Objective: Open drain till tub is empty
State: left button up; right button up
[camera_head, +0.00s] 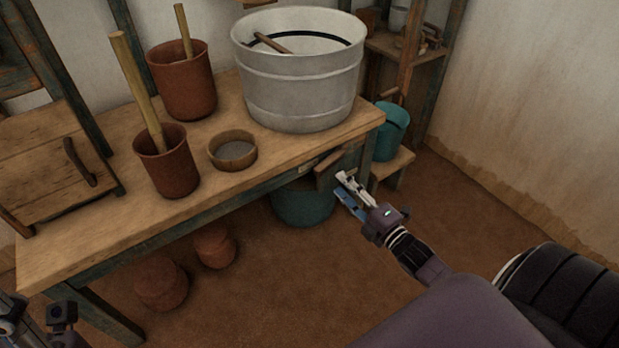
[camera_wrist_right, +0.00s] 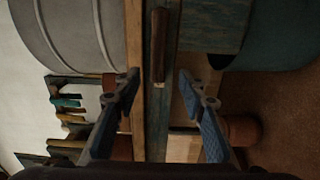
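A large grey tub (camera_head: 300,95) stands on the wooden table near its right end; it also shows in the right wrist view (camera_wrist_right: 85,35). A stick leans inside; whether it holds liquid I cannot tell. A short brown wooden handle (camera_head: 329,172) is at the table's front edge below the tub. In the right wrist view the handle (camera_wrist_right: 158,47) lies ahead, in line with the gap between the fingers. My right gripper (camera_head: 346,193) is open and empty, its fingertips (camera_wrist_right: 158,88) just short of the handle. My left gripper (camera_head: 36,314) is partly cut off at lower left.
A teal tub (camera_head: 303,205) sits on the floor under the table (camera_head: 100,232). A teal bucket (camera_head: 392,128) stands on a low stool at right. Clay pots with sticks and a small bowl (camera_head: 233,150) stand on the table. The floor at front is clear.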

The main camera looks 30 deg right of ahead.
aim_at(327, 169)
jog(key=w+b, duration=0.1)
jog(key=w, duration=0.4)
jog(key=w+b, duration=0.1)
jog(key=w, duration=0.1)
jog(key=shift+w+a+r+b, duration=0.15)
jog(key=shift+w+a+b, duration=0.15)
jog(key=shift+w+a, duration=0.1)
grip_shut()
